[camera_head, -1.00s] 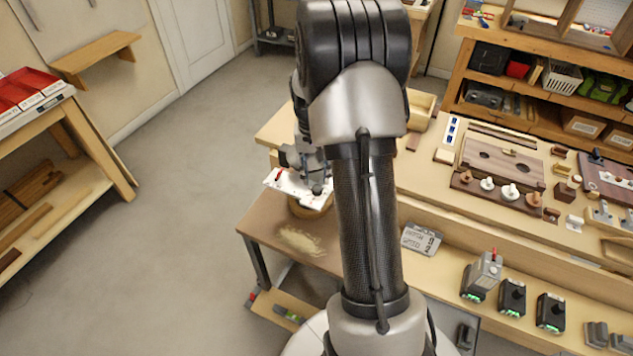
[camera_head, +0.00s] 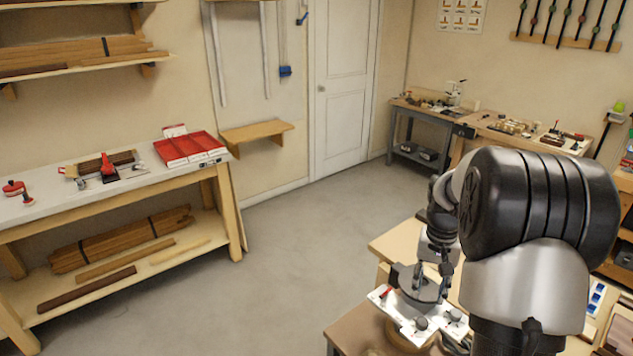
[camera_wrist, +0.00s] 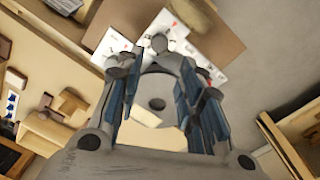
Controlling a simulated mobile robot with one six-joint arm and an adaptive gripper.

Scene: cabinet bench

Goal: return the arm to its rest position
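My gripper (camera_wrist: 162,98) shows in the wrist view with its two blue-padded fingers apart and a gap between them; it looks open, and I see nothing clamped in it. In the head view my gripper (camera_head: 420,285) hangs at the end of my folded arm, over or just behind a white plate (camera_head: 405,318) with a red part and dark round knobs. The white plate also shows past the fingers in the wrist view (camera_wrist: 182,38). Whether the gripper touches the plate cannot be told. My upper arm covers much of the bench at the right.
A bench (camera_head: 395,245) lies below my arm. A small wall shelf (camera_head: 257,131) and a door (camera_head: 341,95) are behind. The grey floor (camera_head: 300,240) between is clear.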

